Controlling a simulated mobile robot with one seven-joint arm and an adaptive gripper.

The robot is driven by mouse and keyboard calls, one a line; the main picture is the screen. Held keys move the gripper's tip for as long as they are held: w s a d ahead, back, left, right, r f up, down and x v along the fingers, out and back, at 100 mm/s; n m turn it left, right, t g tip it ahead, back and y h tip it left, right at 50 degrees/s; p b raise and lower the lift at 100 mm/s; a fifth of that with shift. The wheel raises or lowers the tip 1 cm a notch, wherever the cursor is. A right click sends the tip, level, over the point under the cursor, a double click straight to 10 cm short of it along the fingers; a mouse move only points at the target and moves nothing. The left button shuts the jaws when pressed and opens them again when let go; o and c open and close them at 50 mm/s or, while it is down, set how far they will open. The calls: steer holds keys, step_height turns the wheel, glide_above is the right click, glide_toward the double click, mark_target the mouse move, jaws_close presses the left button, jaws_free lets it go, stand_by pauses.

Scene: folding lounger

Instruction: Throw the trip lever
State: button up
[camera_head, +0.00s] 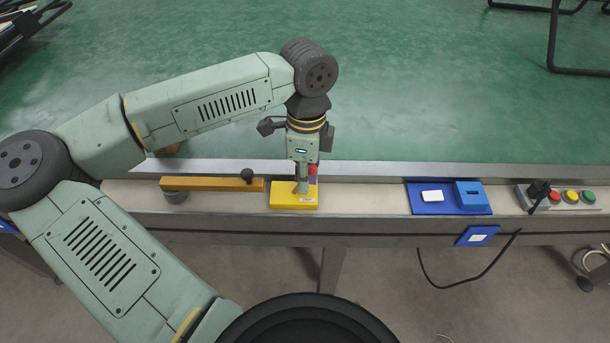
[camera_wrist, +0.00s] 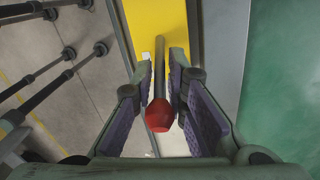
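The lever has a red knob (camera_head: 312,170) and a thin grey rod, and it stands on a yellow base (camera_head: 292,200) on the bench ledge. My gripper (camera_head: 302,186) points down over this base. In the wrist view the red knob (camera_wrist: 158,117) and the grey rod (camera_wrist: 161,85) lie between the two fingers of my gripper (camera_wrist: 162,82). The fingers are parted, with a visible gap on each side of the rod. In the head view my gripper hides most of the rod.
Left on the ledge is an orange bar (camera_head: 210,184) with a black ball knob (camera_head: 247,175). The ledge between base and tray is clear.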

jaws_close()
steer(key=shift+w+r, duration=0.1)
stand_by(0.3)
steer(key=shift+a+b, duration=0.1)
steer(key=shift+b, duration=0.2)
steer(key=a+h+b, duration=0.1)
steer(key=h+b, duration=0.1)
steer(key=b, duration=0.1)
steer(key=shift+w+a+h, duration=0.1)
steer(key=shift+h, duration=0.2)
steer(key=h+b, duration=0.1)
steer(key=a+h+b, duration=0.1)
steer(key=h+b, duration=0.1)
steer(key=shift+a, duration=0.3)
steer(key=shift+a+r+h+b, duration=0.1)
steer(key=shift+a+h+b, duration=0.4)
steer(key=shift+h, duration=0.4)
steer(key=shift+a+r+h+b, duration=0.1)
steer(key=shift+a+h+b, duration=0.15)
steer(key=shift+h+b, duration=0.5)
steer(key=shift+h, duration=0.25)
